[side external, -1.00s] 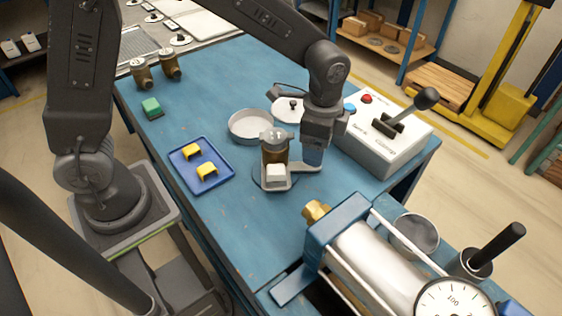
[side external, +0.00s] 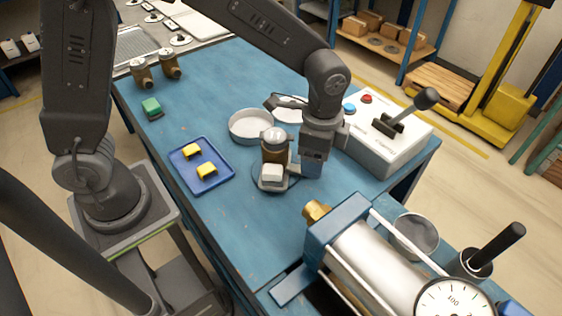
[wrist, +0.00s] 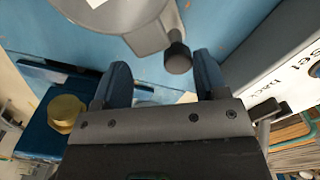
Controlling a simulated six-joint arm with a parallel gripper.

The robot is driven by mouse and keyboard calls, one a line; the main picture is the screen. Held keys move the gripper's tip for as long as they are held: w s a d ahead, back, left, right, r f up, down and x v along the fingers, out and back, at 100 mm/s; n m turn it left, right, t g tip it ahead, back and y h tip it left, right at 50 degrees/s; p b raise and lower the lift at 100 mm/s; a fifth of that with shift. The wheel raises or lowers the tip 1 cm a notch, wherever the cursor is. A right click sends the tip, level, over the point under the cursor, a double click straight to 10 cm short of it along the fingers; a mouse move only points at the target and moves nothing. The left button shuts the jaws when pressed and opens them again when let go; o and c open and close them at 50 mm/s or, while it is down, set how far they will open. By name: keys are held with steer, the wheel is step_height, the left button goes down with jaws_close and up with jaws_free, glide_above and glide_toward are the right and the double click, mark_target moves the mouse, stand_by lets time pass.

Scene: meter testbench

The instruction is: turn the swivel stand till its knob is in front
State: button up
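The swivel stand (side external: 264,187) is a low grey turntable on the blue bench. It carries a brass meter (side external: 274,153) with a round top and a pale block on its near side. In the wrist view, the stand (wrist: 138,22) is at the top, with a dark knob (wrist: 178,58) at its edge. My gripper (side external: 311,172) points down at the stand's right side. In the wrist view my gripper (wrist: 162,60) has its fingers apart, with the knob between them, nearer the right finger; no clear contact shows. The knob is not distinguishable in the side view.
A blue tray (side external: 184,181) with yellow pieces is left of the stand. A round pan (side external: 235,135) lies behind it. A control box (side external: 383,155) with a lever stands to the right. A cylinder rig (side external: 375,262) with a brass fitting is in front. Bench front-left is clear.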

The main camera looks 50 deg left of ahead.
steer(key=shift+s+d, duration=0.3)
steer(key=shift+s, duration=0.3)
steer(key=shift+s+d, duration=0.2)
steer(key=shift+s, duration=0.55)
steer(key=shift+s+d, duration=0.2)
steer(key=shift+s, duration=0.3)
steer(key=shift+o, duration=0.2)
